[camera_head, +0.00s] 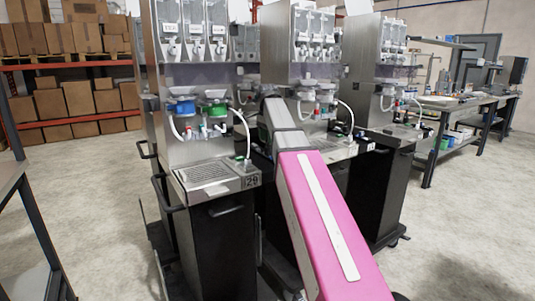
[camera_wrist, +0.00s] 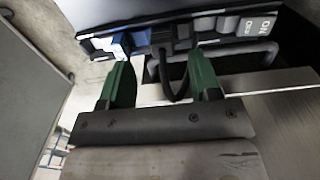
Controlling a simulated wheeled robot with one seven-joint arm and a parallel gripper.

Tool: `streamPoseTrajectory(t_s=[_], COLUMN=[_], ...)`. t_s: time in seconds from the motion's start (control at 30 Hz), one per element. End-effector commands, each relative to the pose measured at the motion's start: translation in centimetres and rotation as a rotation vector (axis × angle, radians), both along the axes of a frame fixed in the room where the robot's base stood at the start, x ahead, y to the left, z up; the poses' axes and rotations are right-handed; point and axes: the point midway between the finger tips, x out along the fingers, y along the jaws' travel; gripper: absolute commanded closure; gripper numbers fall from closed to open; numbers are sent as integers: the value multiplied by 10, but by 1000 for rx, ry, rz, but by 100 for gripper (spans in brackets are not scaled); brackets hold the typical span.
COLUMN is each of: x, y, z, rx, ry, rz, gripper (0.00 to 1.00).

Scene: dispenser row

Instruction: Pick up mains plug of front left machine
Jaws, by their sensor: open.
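The front left machine (camera_head: 215,225) is a steel dispenser on a black wheeled cabinet, with a label reading 29. Its mains plug does not show in the head view. My pink and grey arm reaches back between this machine and the one to its right, and my gripper is hidden there. In the wrist view my gripper (camera_wrist: 161,66) is open, its two green fingers spread. A black cable (camera_wrist: 170,92) hangs in a loop between them. Beyond the tips is a panel with a blue part (camera_wrist: 131,40) and dark blocks. I cannot tell which block is the plug.
More dispensers (camera_head: 385,85) stand behind and to the right. A workbench (camera_head: 460,105) is at the far right, box shelves (camera_head: 70,90) at the left. The floor in front is clear.

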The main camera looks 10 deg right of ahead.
Motion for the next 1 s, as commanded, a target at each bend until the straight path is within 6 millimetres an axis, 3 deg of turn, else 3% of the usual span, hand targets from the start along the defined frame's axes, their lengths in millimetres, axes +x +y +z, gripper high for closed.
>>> streamPoseTrajectory(t_s=[0.43, 0.7, 0.9, 1.0], x=[2, 3, 3, 3], y=[-1, -1, -1, -1], z=[-47, -51, -51, -51], rx=[0, 0, 0, 0], ry=[0, 0, 0, 0], rz=[0, 0, 0, 0], gripper=[43, 43, 99, 100])
